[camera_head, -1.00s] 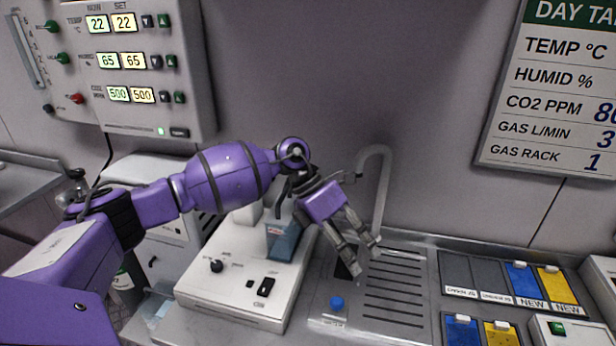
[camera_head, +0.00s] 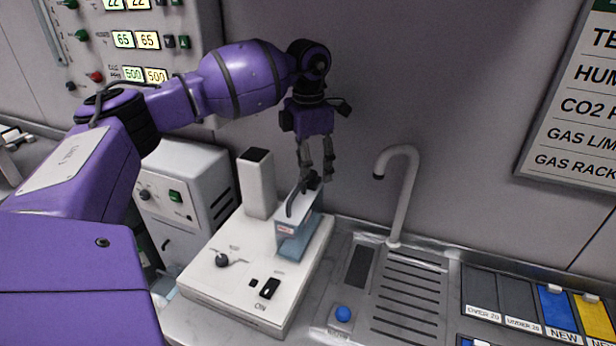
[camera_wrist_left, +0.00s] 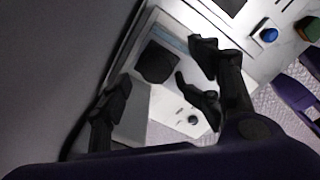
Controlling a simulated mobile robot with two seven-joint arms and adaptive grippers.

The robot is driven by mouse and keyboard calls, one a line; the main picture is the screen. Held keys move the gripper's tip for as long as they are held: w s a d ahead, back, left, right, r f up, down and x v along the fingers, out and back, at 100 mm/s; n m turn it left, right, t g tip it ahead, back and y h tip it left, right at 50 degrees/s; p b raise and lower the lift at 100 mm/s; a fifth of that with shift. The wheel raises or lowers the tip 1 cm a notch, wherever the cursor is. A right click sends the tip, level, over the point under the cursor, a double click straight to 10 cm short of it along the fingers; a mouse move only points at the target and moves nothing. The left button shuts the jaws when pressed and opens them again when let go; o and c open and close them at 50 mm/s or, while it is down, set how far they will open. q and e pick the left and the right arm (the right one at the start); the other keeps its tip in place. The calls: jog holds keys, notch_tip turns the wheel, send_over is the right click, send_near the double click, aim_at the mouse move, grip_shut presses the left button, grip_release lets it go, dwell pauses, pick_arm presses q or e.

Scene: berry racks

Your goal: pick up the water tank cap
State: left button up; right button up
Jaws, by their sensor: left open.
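The blue, see-through water tank (camera_head: 292,240) stands on the white machine in the head view, with a pale top. A dark knob-like piece, apparently the cap (camera_head: 313,182), shows at the top's far end. A thin dark curved handle (camera_head: 291,203) rises beside it. My left gripper (camera_head: 316,178) points down with its fingers apart, just above that dark piece. I cannot tell whether they touch it. My right gripper is out of view.
A white tower with a dark top (camera_head: 258,185) stands on the machine, left of the tank. A curved faucet (camera_head: 408,195) rises behind a slotted drain (camera_head: 410,300) at right. A blue button (camera_head: 343,314) is in front. The grey wall is close behind.

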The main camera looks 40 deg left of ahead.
pick_arm(q)
notch_tip(320, 180, down, 2)
jog(key=shift+s, duration=0.15)
jog(key=shift+w+a+f, duration=0.2)
jog(key=shift+w+f, duration=0.1)
jog(key=shift+f, duration=0.1)
jog(key=shift+s+d+r, duration=0.1)
jog(key=shift+s, duration=0.05)
jog(key=c, duration=0.7)
jog(key=shift+r, duration=0.1)
